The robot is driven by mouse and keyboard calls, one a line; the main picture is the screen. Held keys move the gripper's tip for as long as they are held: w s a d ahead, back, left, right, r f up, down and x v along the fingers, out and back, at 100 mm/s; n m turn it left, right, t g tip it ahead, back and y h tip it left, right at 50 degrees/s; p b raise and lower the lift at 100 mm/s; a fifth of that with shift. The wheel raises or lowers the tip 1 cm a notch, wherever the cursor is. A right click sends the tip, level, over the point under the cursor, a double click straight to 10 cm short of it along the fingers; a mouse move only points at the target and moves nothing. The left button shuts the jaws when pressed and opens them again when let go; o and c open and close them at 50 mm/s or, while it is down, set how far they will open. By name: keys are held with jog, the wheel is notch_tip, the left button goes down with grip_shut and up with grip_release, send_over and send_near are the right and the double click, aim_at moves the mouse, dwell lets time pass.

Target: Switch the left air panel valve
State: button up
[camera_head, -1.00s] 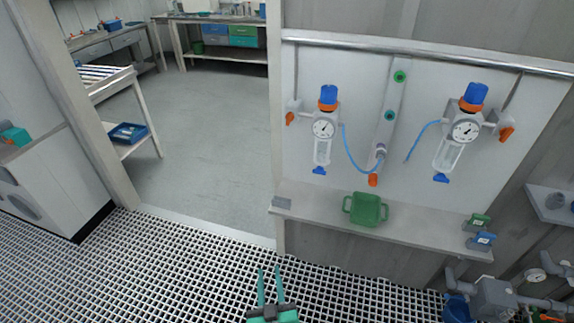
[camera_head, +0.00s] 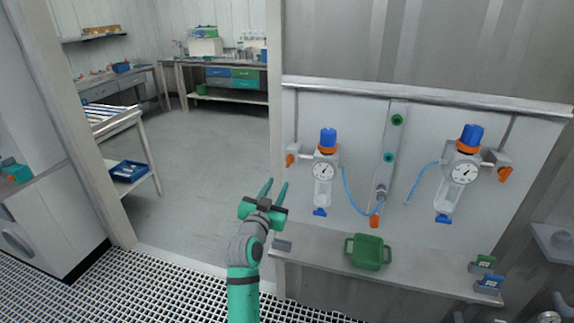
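The air panel (camera_head: 297,210) is a pale board with two regulator units on it. The left unit has a blue knob (camera_head: 328,138), a round gauge (camera_head: 321,171) and a clear bowl. An orange valve handle (camera_head: 290,160) sits on the left unit's left side. Another orange handle (camera_head: 505,174) is on the right unit's right side, and a third (camera_head: 375,220) is low in the middle at the blue hose. My gripper (camera_head: 273,188) is open and empty. In the picture it is just below and left of the left orange handle, apart from it.

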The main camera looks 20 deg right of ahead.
aim_at(289, 161)
jog(key=shift+m, duration=0.3)
jog(key=x, duration=0.4)
jog(key=r+x, duration=0.1)
jog(key=x, duration=0.2)
jog(key=r+x, duration=0.1)
jog(key=x, duration=0.3)
jog(key=shift+w+d, duration=0.25)
jog(key=c, duration=0.7)
